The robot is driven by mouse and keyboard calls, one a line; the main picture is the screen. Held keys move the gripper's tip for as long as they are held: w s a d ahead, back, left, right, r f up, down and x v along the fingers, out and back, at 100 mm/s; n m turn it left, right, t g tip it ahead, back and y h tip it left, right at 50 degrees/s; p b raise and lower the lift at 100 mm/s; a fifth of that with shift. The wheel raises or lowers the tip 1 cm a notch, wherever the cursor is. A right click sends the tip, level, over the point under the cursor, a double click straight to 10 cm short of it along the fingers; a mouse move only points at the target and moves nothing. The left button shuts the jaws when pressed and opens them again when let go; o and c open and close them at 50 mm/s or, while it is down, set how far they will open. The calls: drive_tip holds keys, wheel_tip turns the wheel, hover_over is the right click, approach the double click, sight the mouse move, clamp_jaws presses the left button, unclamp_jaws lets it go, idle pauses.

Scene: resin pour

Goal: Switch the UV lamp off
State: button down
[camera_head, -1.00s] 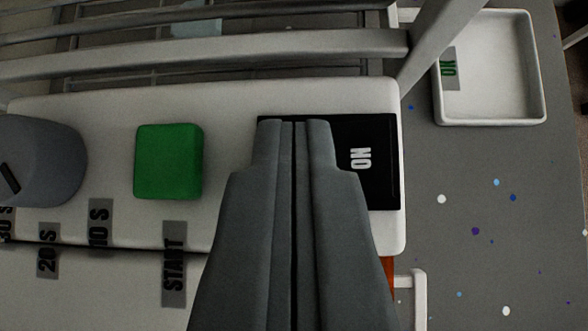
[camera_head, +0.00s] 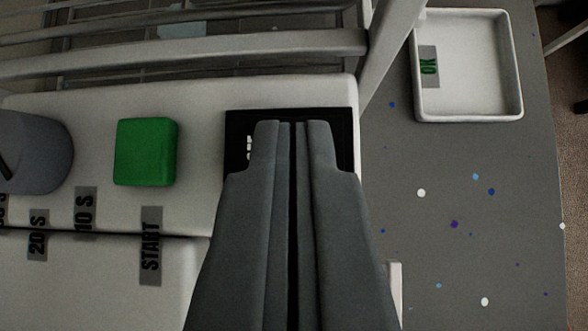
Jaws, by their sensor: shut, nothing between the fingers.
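The black switch plate (camera_head: 239,126) is on the right end of the white lamp housing (camera_head: 200,110). Part of a pale label shows on its left side, too covered to read. My gripper (camera_head: 293,126) is shut and empty, its fingertips over the middle and right part of the switch and hiding the ON marking. I cannot tell whether the tips touch the switch.
A green START button (camera_head: 146,152) and a grey timer knob (camera_head: 32,152) are left of the switch. Metal bars (camera_head: 200,62) run behind the housing. A white tray marked OK (camera_head: 470,113) lies on the speckled grey table (camera_head: 450,255) at right.

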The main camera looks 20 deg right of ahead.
drive_tip(key=v, duration=1.6)
drive_tip(key=shift+a+r, duration=0.1)
drive_tip(key=shift+r, duration=0.05)
drive_tip(key=shift+t, duration=0.3)
drive_tip(key=shift+w+d+f, duration=0.3)
drive_tip(key=shift+w+d, duration=0.55)
drive_tip(key=shift+d, duration=0.1)
drive_tip(key=shift+w+d+f, duration=0.25)
drive_tip(key=shift+w+d, duration=0.6)
drive_tip(key=shift+d, duration=0.05)
drive_tip(key=x, duration=0.9)
drive_tip(key=shift+d+f, duration=0.1)
drive_tip(key=shift+f, duration=0.15)
drive_tip(key=f, duration=0.3)
drive_tip(key=shift+w, duration=0.35)
drive_tip(key=shift+f, duration=0.65)
drive_tip(key=shift+w, duration=0.1)
